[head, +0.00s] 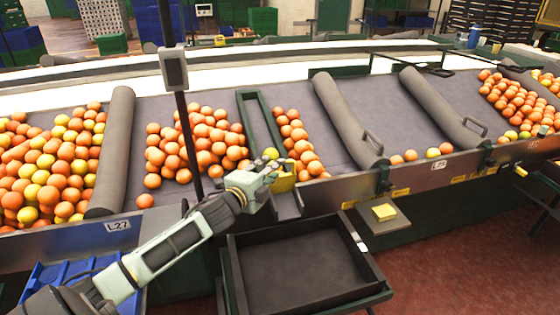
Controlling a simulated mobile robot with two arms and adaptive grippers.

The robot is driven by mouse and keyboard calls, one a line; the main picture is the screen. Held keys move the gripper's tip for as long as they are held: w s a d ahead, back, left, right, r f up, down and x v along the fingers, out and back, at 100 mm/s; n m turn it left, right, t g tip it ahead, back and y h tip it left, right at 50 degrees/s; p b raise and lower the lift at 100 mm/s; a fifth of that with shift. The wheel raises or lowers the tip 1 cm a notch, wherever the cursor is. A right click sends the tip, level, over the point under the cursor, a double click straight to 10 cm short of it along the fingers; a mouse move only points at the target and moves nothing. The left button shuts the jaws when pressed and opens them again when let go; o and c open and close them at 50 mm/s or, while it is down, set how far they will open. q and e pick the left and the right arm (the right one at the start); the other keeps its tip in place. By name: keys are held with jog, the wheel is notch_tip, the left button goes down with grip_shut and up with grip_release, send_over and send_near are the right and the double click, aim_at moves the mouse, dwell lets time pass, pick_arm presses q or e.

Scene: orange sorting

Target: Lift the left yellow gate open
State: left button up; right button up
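The left yellow gate (285,184) is a small yellow plate at the front edge of the sorting table, at the lower end of a narrow green-edged chute (248,108). My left gripper (271,168) reaches in from the lower left, with its fingers at the gate's upper left side. It partly covers the gate, and whether the fingers touch it or are closed on it is hard to tell. A yellow-green orange (271,153) lies just behind the gripper. My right gripper is not in view.
Oranges lie in groups on the grey sloping table (345,125), parted by padded grey dividers (112,150). An empty black tray (300,270) stands below the gate. A blue crate (70,275) is at lower left. A dark upright pole (188,130) stands left of my gripper.

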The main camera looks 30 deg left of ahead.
aim_at(281, 177)
pick_arm(q)
jog(key=w, duration=0.3)
jog(key=w+f, duration=0.1)
jog(key=w, duration=0.1)
jog(key=shift+w+a, duration=0.25)
jog(key=shift+w, duration=0.05)
jog(key=c, duration=0.5)
grip_shut()
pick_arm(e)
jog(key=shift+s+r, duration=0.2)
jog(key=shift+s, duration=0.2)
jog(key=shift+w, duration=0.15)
